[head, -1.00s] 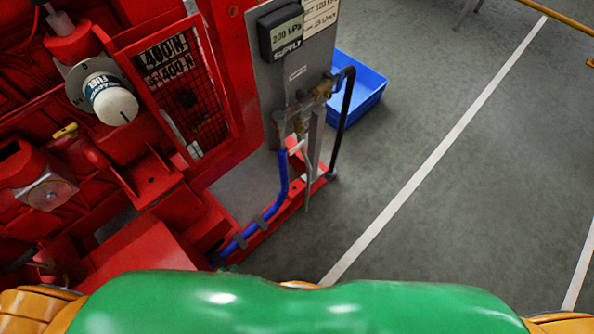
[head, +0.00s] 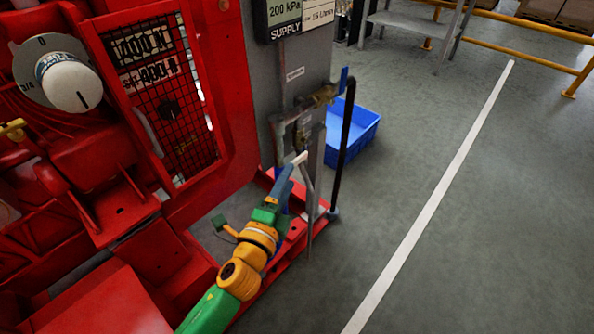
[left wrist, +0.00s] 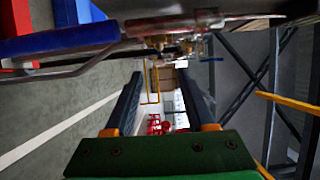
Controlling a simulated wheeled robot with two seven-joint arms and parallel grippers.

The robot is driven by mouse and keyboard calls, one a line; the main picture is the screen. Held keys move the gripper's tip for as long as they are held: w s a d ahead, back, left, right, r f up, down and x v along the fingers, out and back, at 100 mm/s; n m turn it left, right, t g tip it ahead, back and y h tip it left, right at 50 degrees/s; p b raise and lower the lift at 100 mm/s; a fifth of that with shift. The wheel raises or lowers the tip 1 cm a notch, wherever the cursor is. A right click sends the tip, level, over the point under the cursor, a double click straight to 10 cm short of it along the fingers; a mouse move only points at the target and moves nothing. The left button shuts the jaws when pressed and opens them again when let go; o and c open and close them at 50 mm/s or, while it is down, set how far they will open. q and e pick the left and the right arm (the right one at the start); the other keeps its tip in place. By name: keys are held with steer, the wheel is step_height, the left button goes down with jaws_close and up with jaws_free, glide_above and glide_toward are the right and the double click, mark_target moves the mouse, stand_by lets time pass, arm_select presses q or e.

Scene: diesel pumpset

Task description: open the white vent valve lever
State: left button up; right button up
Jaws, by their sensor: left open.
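The white vent valve lever (head: 299,158) shows as a short pale bar below the brass and grey pipework on the grey panel in the head view. My left gripper (head: 288,172) reaches up from below, its fingers next to the lever. The fingers partly overlap the lever's surroundings, and I cannot tell whether they touch it. In the left wrist view my left gripper (left wrist: 161,84) is open, with no object clearly held between its two dark fingers. The lever is not clearly made out there. My right gripper is not in view.
The red pumpset (head: 225,110) fills the left, with a white selector knob (head: 70,82). A black hose (head: 343,150) hangs right of the valve. A blue crate (head: 352,140) stands on the floor behind. Open floor (head: 470,220) lies to the right.

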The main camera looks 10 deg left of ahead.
mark_target(296, 165)
arm_select(q)
steer(key=b+x, duration=0.1)
steer(key=x, duration=0.5)
steer(key=shift+w, duration=0.45)
jaws_close()
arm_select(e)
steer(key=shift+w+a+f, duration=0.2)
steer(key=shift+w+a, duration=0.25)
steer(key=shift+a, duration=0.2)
arm_select(q)
steer(key=shift+f, duration=0.1)
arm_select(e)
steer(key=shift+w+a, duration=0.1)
